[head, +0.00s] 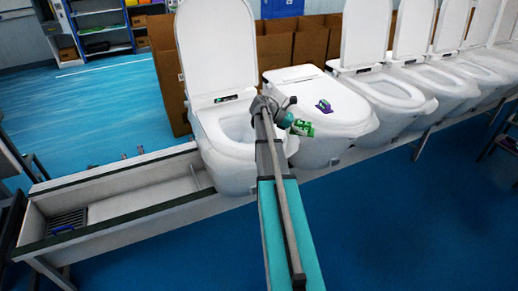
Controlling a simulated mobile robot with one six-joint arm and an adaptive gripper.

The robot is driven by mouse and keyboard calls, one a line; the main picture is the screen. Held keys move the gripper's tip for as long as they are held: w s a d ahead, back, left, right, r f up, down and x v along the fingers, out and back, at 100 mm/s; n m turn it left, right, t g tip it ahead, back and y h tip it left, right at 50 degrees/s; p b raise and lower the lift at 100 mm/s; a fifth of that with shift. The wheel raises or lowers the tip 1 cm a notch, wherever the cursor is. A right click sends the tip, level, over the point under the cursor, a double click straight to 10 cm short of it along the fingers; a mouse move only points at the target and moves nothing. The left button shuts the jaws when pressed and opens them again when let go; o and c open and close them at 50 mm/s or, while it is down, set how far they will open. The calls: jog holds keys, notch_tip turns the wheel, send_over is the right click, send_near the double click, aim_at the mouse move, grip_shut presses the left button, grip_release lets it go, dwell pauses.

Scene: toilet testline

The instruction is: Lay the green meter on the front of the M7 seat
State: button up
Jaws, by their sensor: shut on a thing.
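My gripper (289,120) is small in the head view, at the end of my arm, above the front right rim of the nearest open toilet (222,170). It is shut on the green meter (303,128), which juts out to the right. The meter appears in front of the second toilet (285,80), whose lid is down. Whether it touches anything is not clear. No M7 label can be read, so I cannot tell which seat is M7. My arm hides part of the first toilet's bowl.
A purple and green object (324,106) lies on the second toilet's closed lid. Several open toilets stand in a row to the right. Cardboard boxes (275,50) stand behind. Blue floor is clear in front.

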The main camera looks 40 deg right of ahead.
jog(key=w+a+f+n+t+h, duration=0.1)
jog(key=w+a+n+t+h, duration=0.3)
jog(key=w+a, duration=1.3)
jog(key=a+n+t+b, duration=0.1)
jog(key=a+n+t, duration=0.2)
jog(key=a, duration=0.1)
jog(key=shift+w+a+n+t+h, duration=0.3)
jog(key=shift+w+a+h, duration=0.05)
jog(key=shift+w+h, duration=0.05)
jog(key=shift+d, duration=0.1)
jog(key=d+f+b, duration=0.2)
jog(key=d, duration=0.2)
jog(key=d+f+b, duration=0.3)
jog(key=d, duration=0.1)
jog(key=d+f+b, duration=0.3)
jog(key=d, duration=0.1)
jog(key=shift+s+d+f, duration=0.2)
jog(key=shift+s, duration=0.2)
jog(key=shift+d+f+b, duration=0.3)
jog(key=shift+d+b, duration=0.1)
jog(key=shift+b, duration=0.05)
